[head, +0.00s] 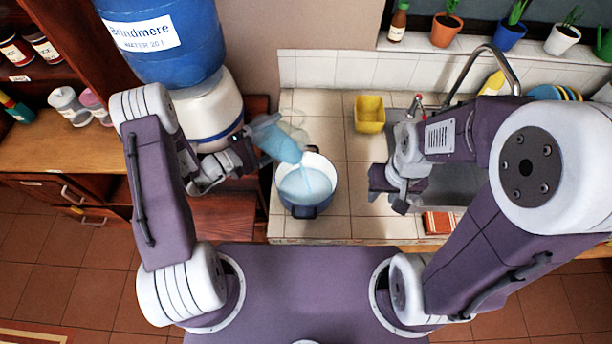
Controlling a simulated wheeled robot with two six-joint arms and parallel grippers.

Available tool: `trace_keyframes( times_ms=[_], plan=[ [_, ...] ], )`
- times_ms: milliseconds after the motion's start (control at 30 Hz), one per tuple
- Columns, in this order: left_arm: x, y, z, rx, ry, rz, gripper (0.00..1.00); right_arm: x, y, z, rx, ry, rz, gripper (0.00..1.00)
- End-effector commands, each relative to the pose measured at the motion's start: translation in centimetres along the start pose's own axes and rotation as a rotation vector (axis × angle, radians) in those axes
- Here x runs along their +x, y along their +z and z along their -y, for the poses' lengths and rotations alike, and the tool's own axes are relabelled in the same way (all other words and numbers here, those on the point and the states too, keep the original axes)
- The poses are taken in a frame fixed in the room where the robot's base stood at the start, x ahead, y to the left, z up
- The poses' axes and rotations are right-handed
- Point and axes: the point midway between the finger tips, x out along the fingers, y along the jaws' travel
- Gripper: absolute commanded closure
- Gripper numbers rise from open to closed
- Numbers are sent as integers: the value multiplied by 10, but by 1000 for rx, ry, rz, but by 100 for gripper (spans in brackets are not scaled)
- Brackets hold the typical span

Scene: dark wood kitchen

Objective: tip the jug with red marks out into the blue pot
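A clear jug (277,143) with pale blue liquid in it is tilted to the right, its mouth over the blue pot (305,212). Any red marks on it are too small or hidden to see. My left gripper (245,152) is shut on the jug at its left side. The pot stands on the tiled counter, dark blue outside and white inside, with pale blue liquid (305,186) in it. My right gripper (384,190) is empty, right of the pot and apart from it, and looks open.
A yellow container (369,114) stands behind the pot. A sink (450,185) with a tap (493,58) lies to the right, partly behind my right arm. A large blue water bottle (165,40) on a white base stands at left. A see-through shape (294,122) shows behind the jug.

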Motion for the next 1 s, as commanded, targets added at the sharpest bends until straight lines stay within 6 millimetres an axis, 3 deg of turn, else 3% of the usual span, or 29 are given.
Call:
trace_keyframes(
  times_ms=[1000],
  plan=[
    [1,6,1,52,-7,-5,76,2,0,0,0,0,0,65]
  ],
)
